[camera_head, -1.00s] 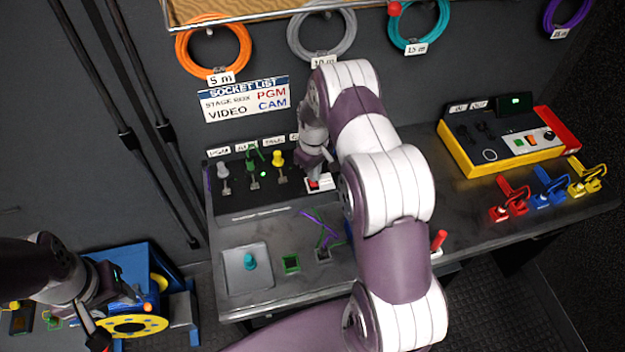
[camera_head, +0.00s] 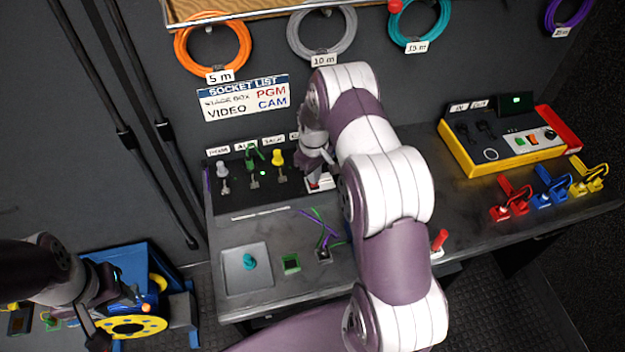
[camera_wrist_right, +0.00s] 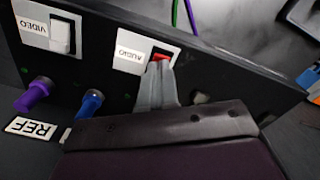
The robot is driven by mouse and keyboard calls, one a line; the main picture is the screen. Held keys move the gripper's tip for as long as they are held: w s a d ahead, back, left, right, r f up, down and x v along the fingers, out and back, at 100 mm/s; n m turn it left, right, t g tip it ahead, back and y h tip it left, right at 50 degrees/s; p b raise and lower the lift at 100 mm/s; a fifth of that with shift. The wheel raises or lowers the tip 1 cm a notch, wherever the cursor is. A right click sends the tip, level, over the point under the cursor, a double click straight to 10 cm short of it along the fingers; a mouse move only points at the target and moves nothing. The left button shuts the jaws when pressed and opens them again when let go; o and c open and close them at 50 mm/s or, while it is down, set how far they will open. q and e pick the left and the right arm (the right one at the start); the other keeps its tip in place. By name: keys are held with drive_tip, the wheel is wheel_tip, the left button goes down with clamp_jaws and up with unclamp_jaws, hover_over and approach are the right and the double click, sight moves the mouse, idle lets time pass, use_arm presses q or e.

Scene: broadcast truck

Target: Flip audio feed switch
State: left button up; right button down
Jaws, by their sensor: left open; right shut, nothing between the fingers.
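The audio feed switch (camera_wrist_right: 161,57) is a rocker with a red face in a white frame, beside a label reading AUDIO, in the right wrist view. It also shows partly in the head view (camera_head: 314,187), at the right end of the dark panel box. My right gripper (camera_wrist_right: 158,72) is shut and empty. Its fingertips are at the switch and hide part of it; whether they press it I cannot tell. My left gripper (camera_head: 122,320) is open at the lower left of the head view, far from the switch.
A white VIDEO switch (camera_wrist_right: 62,36) sits beside the audio one, with purple (camera_wrist_right: 36,94) and blue (camera_wrist_right: 91,103) plugs near. A yellow-edged console (camera_head: 505,145) stands at the right. A blue cable reel (camera_head: 135,270) is below my left arm.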

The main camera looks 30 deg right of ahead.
drive_tip(key=shift+f+b, duration=0.3)
drive_tip(key=shift+f, duration=0.15)
drive_tip(key=shift+s, duration=0.1)
wheel_tip(320, 180, up, 7)
drive_tip(key=p, duration=0.4)
drive_tip(key=shift+p, duration=0.4)
drive_tip(key=shift+f, duration=0.1)
